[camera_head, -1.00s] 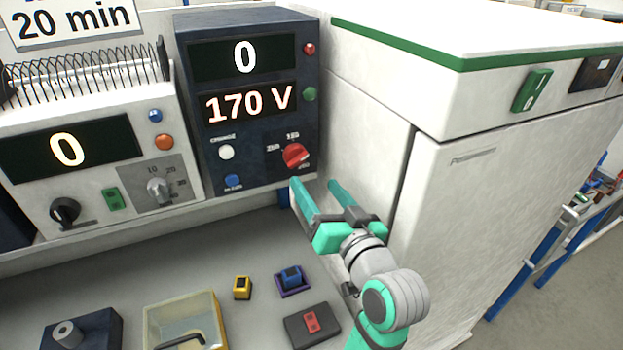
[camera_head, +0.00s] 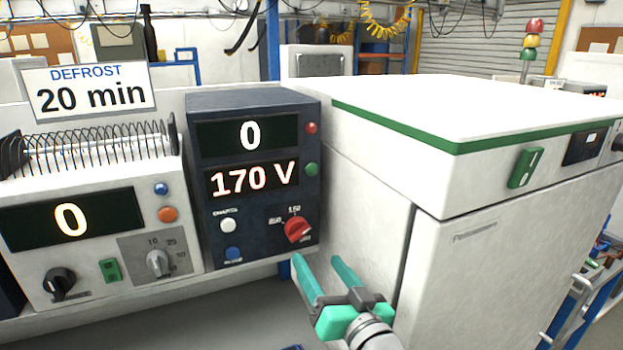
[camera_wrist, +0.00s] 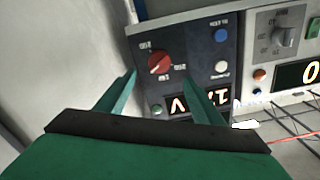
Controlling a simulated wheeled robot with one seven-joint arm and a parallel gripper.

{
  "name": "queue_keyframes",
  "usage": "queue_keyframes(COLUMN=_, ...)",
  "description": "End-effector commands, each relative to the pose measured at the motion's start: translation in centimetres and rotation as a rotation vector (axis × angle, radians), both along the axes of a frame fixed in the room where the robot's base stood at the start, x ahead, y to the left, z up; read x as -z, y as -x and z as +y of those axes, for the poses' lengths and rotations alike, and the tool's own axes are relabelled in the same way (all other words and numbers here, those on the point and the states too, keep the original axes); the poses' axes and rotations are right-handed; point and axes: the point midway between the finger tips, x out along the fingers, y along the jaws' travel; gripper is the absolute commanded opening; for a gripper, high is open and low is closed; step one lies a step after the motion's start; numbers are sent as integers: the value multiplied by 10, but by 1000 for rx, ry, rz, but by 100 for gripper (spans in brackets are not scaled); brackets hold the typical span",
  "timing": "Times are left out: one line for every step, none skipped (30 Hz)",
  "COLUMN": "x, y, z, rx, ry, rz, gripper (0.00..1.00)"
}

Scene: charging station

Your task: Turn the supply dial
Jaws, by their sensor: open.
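The supply dial (camera_head: 297,229) is a red knob at the lower right of the dark blue supply unit (camera_head: 203,150). The unit's displays read "0" and "170 V". My gripper (camera_head: 318,262) has green fingers and is open and empty, just below and in front of the dial, apart from it. In the wrist view the red dial (camera_wrist: 160,62) shows upside down beyond the gap between the open fingers (camera_wrist: 158,82), clear of both.
A white unit (camera_head: 100,220) with a toaster-like rack and a "DEFROST 20 min" sign (camera_head: 90,90) stands at left. A white cabinet (camera_head: 500,240) with a green stripe stands close at right. A white button (camera_head: 228,226) and a blue button (camera_head: 233,253) sit left of the dial.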

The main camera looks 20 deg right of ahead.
Motion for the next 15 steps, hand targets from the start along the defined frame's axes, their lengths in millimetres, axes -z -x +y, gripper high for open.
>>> queue_keyframes(x=0, y=0, z=0, rx=-1, ry=14, rz=-1, gripper=61)
queue_keyframes(x=-1, y=-1, z=1, rx=-1, ry=32, rz=-1, gripper=61)
queue_keyframes(x=-1, y=-1, z=1, rx=-2, ry=66, rz=-4, gripper=61)
queue_keyframes(x=-1, y=-1, z=1, rx=-1, ry=97, rz=-5, gripper=61)
queue_keyframes(x=-2, y=-2, z=1, rx=-2, ry=132, rz=-8, gripper=61)
queue_keyframes(x=-2, y=-2, z=1, rx=-1, ry=183, rz=-9, gripper=61)
queue_keyframes(x=-2, y=-3, z=1, rx=-2, ry=221, rz=-11, gripper=61)
queue_keyframes(x=-2, y=-3, z=0, rx=-1, ry=258, rz=-12, gripper=61)
queue_keyframes(x=-2, y=-4, z=1, rx=-2, ry=303, rz=-13, gripper=61)
queue_keyframes(x=-2, y=-4, z=0, rx=-1, ry=334, rz=-13, gripper=61)
queue_keyframes(x=-2, y=-4, z=0, rx=-1, ry=361, rz=-14, gripper=61)
queue_keyframes(x=-2, y=-4, z=0, rx=0, ry=391, rz=-15, gripper=61)
queue_keyframes(x=-2, y=-4, z=0, rx=0, ry=409, rz=-16, gripper=61)
queue_keyframes(x=-2, y=-5, z=0, rx=-1, ry=423, rz=-15, gripper=61)
queue_keyframes(x=-1, y=-6, z=0, rx=-1, ry=436, rz=-16, gripper=61)
